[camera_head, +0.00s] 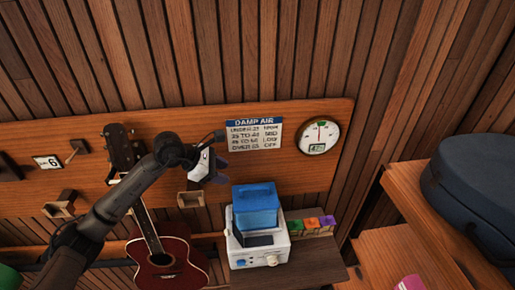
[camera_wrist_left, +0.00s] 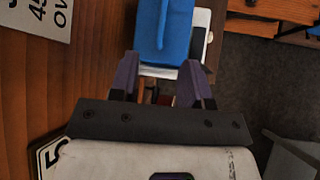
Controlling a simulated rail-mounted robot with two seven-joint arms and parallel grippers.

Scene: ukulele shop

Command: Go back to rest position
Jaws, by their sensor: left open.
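My left gripper (camera_head: 216,168) is raised in front of the wall board, a little above and left of a blue box-shaped piece (camera_head: 256,206). In the left wrist view its two fingers (camera_wrist_left: 163,75) stand apart with nothing held between them. The blue piece (camera_wrist_left: 166,30) shows just beyond the fingertips in that view, and I cannot tell the exact gap. In the head view the blue piece sits on top of a white machine (camera_head: 257,250) with a dial at its front. My right gripper is not in view.
A red ukulele (camera_head: 168,262) hangs at the left behind my arm. A sign (camera_head: 254,135) and a round gauge (camera_head: 318,137) are on the wall board. Small coloured boxes (camera_head: 310,226) stand right of the machine. A dark case (camera_head: 478,190) lies on the right shelf (camera_head: 410,190).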

